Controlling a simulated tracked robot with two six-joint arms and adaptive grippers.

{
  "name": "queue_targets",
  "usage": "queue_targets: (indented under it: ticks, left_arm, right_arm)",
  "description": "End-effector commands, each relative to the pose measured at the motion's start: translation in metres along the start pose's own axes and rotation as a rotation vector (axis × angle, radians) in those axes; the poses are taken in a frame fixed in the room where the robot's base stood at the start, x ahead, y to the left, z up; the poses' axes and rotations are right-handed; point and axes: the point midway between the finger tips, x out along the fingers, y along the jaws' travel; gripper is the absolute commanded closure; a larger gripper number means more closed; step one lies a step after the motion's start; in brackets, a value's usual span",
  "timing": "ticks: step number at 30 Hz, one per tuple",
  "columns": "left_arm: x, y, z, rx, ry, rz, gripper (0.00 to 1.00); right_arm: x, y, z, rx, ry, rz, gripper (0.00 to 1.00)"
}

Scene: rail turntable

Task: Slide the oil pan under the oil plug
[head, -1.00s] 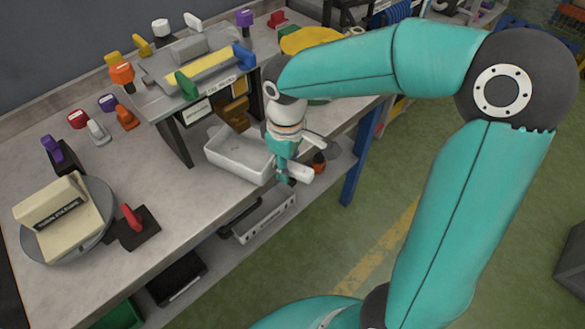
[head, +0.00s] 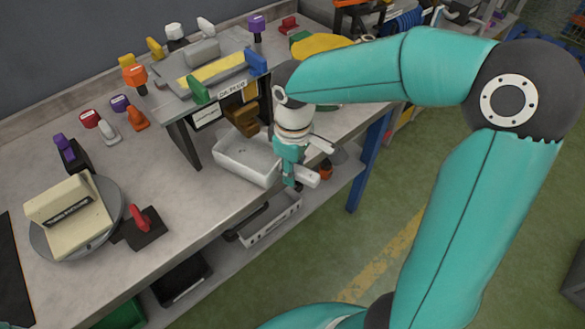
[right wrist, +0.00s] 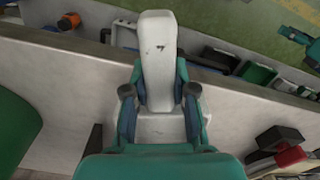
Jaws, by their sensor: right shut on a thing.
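The oil pan (head: 236,168) is a white, open, shallow tray at the bench's front edge, in front of the raised stand labelled "OIL PLUG" (head: 231,89). A brown-yellow block (head: 243,118) hangs under the stand's top, behind the pan; it seems to be the oil plug. My right gripper (head: 296,176) is at the pan's right end, pointing down. In the right wrist view the right gripper (right wrist: 158,100) is shut on a white part (right wrist: 158,45), which seems to be the pan's handle. The right arm hides some of the pan's right end. My left gripper is not in view.
A round turntable (head: 110,198) with a cream block (head: 65,220) and a red-levered base (head: 143,228) stand at the left. The stand's dark leg (head: 184,146) is left of the pan. Several coloured knobs lie behind. Bins fill the lower shelf (head: 270,215).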

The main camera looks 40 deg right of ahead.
Motion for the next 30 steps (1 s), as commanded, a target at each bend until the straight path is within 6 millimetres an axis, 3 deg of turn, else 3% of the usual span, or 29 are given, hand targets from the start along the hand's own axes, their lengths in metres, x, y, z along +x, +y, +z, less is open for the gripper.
queue_targets:
  ticks: [26,27,30]
  left_arm:
    - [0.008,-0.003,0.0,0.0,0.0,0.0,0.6]
    - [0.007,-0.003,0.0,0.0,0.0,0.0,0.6]
    - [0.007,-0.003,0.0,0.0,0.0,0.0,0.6]
  right_arm:
    - [0.011,0.0,0.0,0.0,0.001,0.0,1.0]
    - [0.01,0.0,0.0,0.0,0.001,0.0,0.68]
    - [0.01,0.0,0.0,0.0,0.0,0.0,0.51]
